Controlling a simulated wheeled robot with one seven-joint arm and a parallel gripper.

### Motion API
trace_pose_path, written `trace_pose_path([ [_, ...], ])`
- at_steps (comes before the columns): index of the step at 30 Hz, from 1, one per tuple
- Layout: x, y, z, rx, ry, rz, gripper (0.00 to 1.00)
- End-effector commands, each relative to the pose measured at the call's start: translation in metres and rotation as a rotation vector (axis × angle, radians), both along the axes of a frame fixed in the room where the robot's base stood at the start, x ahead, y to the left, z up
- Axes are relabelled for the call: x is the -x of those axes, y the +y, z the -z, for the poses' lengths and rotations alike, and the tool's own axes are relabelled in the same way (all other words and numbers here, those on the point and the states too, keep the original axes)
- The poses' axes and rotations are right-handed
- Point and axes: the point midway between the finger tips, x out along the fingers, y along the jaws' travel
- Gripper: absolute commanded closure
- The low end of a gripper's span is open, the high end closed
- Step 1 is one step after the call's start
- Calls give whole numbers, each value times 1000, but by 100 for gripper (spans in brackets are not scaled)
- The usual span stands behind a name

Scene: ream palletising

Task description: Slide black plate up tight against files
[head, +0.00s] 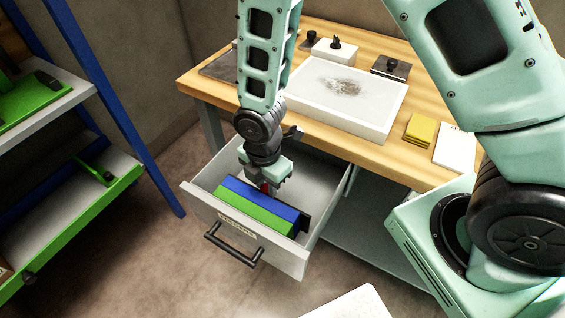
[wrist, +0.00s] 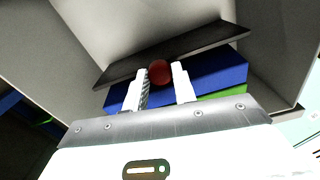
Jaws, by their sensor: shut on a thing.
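The black plate (wrist: 205,48) stands across the open drawer (head: 316,238), behind the files. Only its right end shows in the head view (head: 306,222). The blue file (head: 282,207) and the green file (head: 250,210) lie side by side at the drawer's front; both show in the wrist view, blue (wrist: 222,72) and green (wrist: 236,92). My gripper (wrist: 162,80) is shut on the plate's red knob (wrist: 160,72), with a finger on each side. The plate runs close beside the blue file; I cannot tell whether they touch along the whole length.
The drawer's back part behind the plate is empty. The workbench (head: 425,170) above holds a white tray (head: 345,110), yellow pads (head: 420,130) and a white pad (head: 455,147). A blue-framed shelf (head: 100,95) stands at the left.

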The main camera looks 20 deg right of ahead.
Motion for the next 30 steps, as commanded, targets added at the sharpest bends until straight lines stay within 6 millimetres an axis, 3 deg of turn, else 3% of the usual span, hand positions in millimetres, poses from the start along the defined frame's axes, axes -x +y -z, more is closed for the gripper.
trace_pose_path([
  [18, 14, 20, 0, -1, 0, -3, 96],
  [19, 14, 19, 0, -1, 0, -2, 65],
  [22, 14, 19, 0, -1, 0, -1, 37],
  [30, 14, 19, 0, -1, 0, -1, 36],
])
